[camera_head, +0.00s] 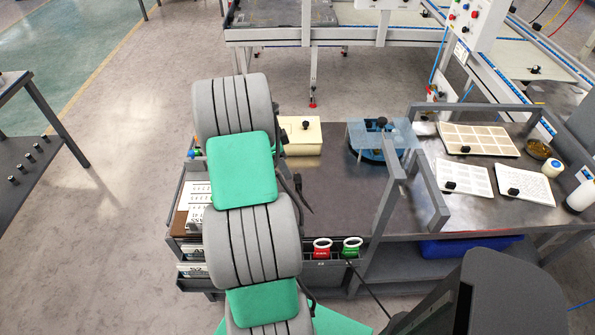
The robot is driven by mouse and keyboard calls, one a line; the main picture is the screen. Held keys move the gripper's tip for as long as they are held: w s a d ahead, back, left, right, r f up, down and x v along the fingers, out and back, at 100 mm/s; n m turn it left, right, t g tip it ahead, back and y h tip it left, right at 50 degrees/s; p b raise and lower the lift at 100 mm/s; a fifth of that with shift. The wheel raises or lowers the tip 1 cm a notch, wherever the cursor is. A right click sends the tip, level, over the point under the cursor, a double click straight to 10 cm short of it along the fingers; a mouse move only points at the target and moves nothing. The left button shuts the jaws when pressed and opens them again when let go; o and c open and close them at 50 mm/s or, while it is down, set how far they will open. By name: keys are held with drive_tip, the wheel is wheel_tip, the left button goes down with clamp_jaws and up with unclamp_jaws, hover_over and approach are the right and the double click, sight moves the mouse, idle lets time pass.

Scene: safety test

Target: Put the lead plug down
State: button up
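My arm, in grey and green, fills the middle of the head view and covers the left part of the workbench (335,185). My gripper is not visible; the arm hides that area. No lead plug can be made out for certain. A thin dark pointed piece (304,194) shows just right of my arm, and I cannot tell whether it is a lead or part of my arm. A red holder (322,249) and a green holder (352,247) with white rings sit at the bench's front edge. A thin black cable (369,290) runs down from near them.
A cream box (301,137) and a blue fixture (370,140) with a black knob stand at the back of the bench. A grey frame (424,185) rises right of centre. Bare bench top shows between box and frame.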

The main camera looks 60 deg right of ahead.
sight(297, 178)
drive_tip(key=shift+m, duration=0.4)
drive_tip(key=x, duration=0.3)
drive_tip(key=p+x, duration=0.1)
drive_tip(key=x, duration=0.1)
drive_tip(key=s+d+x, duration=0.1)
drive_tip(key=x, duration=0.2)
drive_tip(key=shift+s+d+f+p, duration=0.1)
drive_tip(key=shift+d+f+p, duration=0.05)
drive_tip(key=shift+p, duration=0.15)
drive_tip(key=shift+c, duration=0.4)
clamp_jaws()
